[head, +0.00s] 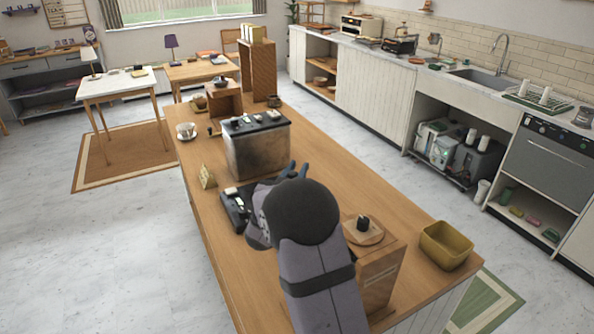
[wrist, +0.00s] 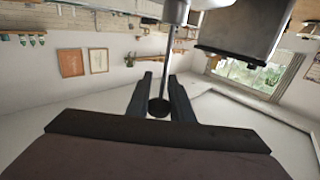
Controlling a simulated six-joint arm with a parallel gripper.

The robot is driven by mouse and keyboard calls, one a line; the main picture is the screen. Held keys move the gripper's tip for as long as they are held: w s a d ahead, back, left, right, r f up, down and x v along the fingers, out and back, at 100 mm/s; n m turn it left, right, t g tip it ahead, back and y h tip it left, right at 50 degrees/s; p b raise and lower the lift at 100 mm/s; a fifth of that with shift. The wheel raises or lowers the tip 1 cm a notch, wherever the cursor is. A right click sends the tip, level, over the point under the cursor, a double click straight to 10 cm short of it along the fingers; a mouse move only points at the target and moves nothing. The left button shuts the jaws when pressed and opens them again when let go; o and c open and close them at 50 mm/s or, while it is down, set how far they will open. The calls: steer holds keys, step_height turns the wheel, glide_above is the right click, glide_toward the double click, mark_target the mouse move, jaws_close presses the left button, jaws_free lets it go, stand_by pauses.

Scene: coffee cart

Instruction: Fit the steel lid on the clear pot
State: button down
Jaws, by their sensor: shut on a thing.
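In the wrist view my gripper (wrist: 160,84) has its two dark fingers on either side of a thin steel rod with a round black knob. The rod runs up to a shiny steel part, which I take to be the steel lid (wrist: 175,11), cut off by the top edge. My gripper is shut on this lid by its rod or knob. In the head view my dark blue fingertips (head: 293,170) show just past my wrist, in front of the coffee machine; the lid is hidden there. I cannot make out the clear pot in either view.
The dark coffee machine (head: 257,145) stands close beyond my gripper. A wooden stand (head: 378,278) and yellow bin (head: 446,246) are at right.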

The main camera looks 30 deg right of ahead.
steer(key=shift+f+b, duration=0.45)
steer(key=shift+f, duration=0.1)
steer(key=c, duration=1.8)
jaws_free()
steer(key=shift+c, duration=0.2)
steer(key=shift+a, duration=0.1)
steer(key=v, duration=1.1)
